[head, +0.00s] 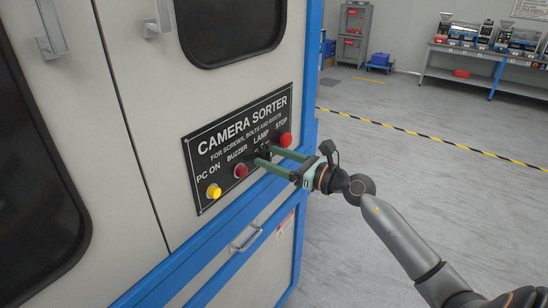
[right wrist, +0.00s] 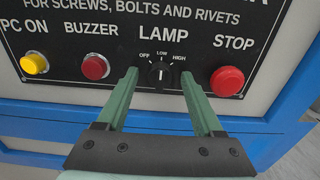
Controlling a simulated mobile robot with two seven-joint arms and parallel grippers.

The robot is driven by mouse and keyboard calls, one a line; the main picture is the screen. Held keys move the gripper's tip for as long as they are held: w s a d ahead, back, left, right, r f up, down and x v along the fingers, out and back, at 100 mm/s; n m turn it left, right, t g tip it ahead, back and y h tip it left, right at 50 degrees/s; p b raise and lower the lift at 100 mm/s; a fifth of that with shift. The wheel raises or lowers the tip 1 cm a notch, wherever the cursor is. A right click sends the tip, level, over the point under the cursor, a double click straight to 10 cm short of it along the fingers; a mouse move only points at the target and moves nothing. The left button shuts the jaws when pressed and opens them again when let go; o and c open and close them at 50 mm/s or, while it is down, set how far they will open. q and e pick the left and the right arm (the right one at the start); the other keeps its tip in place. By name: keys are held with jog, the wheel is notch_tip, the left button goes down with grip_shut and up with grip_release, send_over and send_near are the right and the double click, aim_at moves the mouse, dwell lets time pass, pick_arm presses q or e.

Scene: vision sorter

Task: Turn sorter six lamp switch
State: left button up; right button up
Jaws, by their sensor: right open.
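The lamp switch (right wrist: 160,75) is a black rotary knob under the word LAMP on the sorter's black control panel (head: 205,150). In the right wrist view its white mark stands about upright, toward LOW, between OFF and HIGH. My right gripper (head: 266,156) is open, its two green fingers reaching to the panel around the knob. In the right wrist view the gripper (right wrist: 160,78) has one finger on each side of the knob, with a gap on both sides. In the head view the fingers partly hide the knob. My left gripper is not in view.
On the panel are a yellow PC ON button (head: 214,191), a red BUZZER button (head: 240,171) and a red STOP button (head: 285,139), which is close to the right finger. A blue frame edge (head: 220,235) runs below. Open floor (head: 400,190) lies to the right.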

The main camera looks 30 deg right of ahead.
grip_shut()
dwell(0.4)
jog(key=shift+r+m+p, duration=0.2)
jog(key=shift+m+p, duration=0.6)
jog(key=shift+p, duration=0.15)
jog(key=shift+m+p, duration=1.1)
jog(key=shift+m, duration=0.1)
jog(key=m+p, duration=0.2)
jog(key=m, duration=0.1)
jog(key=shift+d, duration=0.1)
jog(key=shift+f+m+p, duration=0.15)
jog(key=shift+m+p, duration=0.5)
jog(key=shift+m, duration=0.25)
